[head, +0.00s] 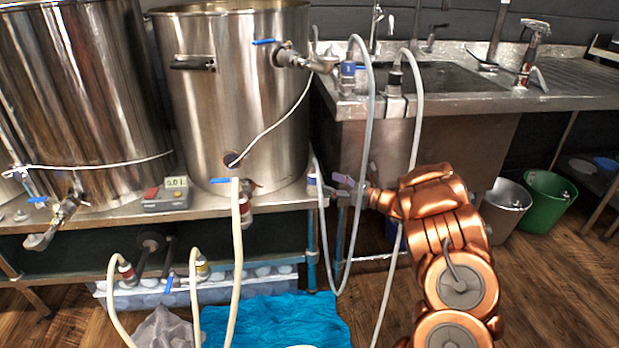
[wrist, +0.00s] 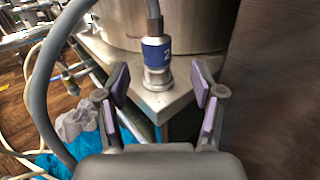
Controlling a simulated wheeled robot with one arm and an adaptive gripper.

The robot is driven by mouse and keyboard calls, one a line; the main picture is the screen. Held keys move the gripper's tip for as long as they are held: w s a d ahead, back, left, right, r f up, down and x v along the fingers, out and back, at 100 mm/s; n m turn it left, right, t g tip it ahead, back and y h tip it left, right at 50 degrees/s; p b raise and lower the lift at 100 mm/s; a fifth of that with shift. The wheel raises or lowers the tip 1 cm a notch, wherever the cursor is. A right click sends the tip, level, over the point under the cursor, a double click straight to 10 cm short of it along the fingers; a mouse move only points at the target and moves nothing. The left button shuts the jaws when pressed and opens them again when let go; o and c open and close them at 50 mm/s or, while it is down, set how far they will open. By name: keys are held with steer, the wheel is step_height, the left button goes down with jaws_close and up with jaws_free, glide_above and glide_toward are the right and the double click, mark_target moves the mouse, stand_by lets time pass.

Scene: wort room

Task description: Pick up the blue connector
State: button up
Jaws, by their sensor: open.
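The blue connector (wrist: 156,52) stands upright on the corner of the metal bench in the wrist view. It has a blue band with a pale mark, a metal lower end, and a grey hose rising from its top. In the head view it shows small at the bench's right end (head: 312,179), just left of my gripper (head: 342,184). My gripper (wrist: 158,85) is open, its purple-padded fingers apart to the left and right of the connector's line. The connector appears ahead of the fingertips, and I see no contact.
A steel kettle (head: 235,100) stands behind the connector on the bench (head: 290,196). Another blue-banded hose fitting (head: 348,74) is on the sink edge (head: 450,103). Grey hoses (head: 362,130) hang close to my gripper. A blue cloth (head: 275,322) lies below the bench.

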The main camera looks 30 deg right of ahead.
mark_target(318, 178)
steer(key=shift+x, duration=0.9)
steer(key=x, duration=0.3)
steer(key=shift+w+a+r+b, duration=0.2)
steer(key=shift+a+r+b, duration=0.15)
steer(key=shift+a+b, duration=0.05)
steer(key=shift+w+a, duration=0.2)
steer(key=shift+w, duration=0.45)
jaws_close()
